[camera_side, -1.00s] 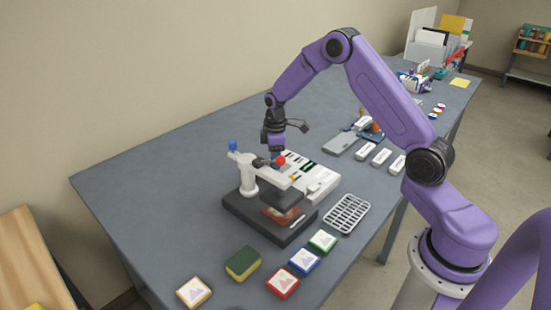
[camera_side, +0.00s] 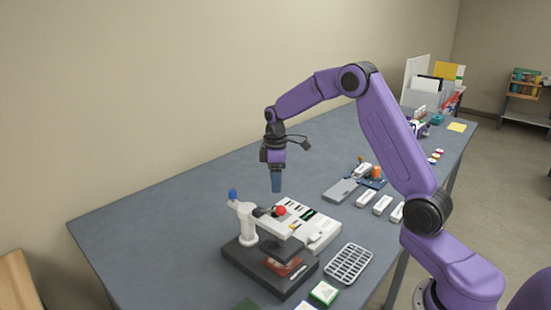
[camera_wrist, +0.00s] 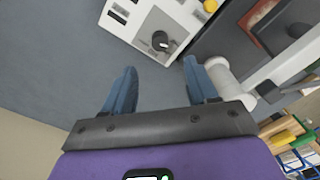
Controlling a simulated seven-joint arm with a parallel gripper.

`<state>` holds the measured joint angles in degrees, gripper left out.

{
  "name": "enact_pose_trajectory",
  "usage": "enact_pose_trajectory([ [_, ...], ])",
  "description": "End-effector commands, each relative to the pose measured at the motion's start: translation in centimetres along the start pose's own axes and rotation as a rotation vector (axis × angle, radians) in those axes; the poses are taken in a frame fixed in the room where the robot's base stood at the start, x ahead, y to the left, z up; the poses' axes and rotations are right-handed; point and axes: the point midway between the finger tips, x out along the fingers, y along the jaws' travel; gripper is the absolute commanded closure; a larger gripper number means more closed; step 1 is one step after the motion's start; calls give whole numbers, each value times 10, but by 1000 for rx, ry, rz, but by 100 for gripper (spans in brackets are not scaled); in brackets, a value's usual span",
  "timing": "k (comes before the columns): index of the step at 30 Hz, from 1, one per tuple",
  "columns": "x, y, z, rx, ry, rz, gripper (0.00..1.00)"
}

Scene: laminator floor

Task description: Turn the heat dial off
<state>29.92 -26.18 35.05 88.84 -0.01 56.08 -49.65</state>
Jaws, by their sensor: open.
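In the wrist view, a dark round dial (camera_wrist: 163,42) with a pale mark sits on the white panel of the machine (camera_wrist: 128,18). I cannot read its setting. In the side view, the white machine (camera_side: 320,226) stands behind the press, and the dial cannot be clearly told apart there. My gripper (camera_wrist: 160,66) has its two blue fingers spread, with nothing between them. In the side view, my gripper (camera_side: 276,189) points down above the machine's left end, clear of it.
A wire rack (camera_side: 348,263) and several white blocks (camera_side: 383,204) lie to the right. The left of the table is bare.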

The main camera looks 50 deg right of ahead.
Motion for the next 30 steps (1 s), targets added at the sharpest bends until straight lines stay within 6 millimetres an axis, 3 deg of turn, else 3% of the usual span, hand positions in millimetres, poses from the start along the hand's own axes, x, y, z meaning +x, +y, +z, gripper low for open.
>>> enact_pose_trajectory([
  [6,-44,0,-1,-1,3,4,42],
  [12,-66,0,0,-1,1,2,42],
  [26,-72,-1,0,-2,0,0,42],
  [30,-75,-19,-7,-17,1,1,42],
])
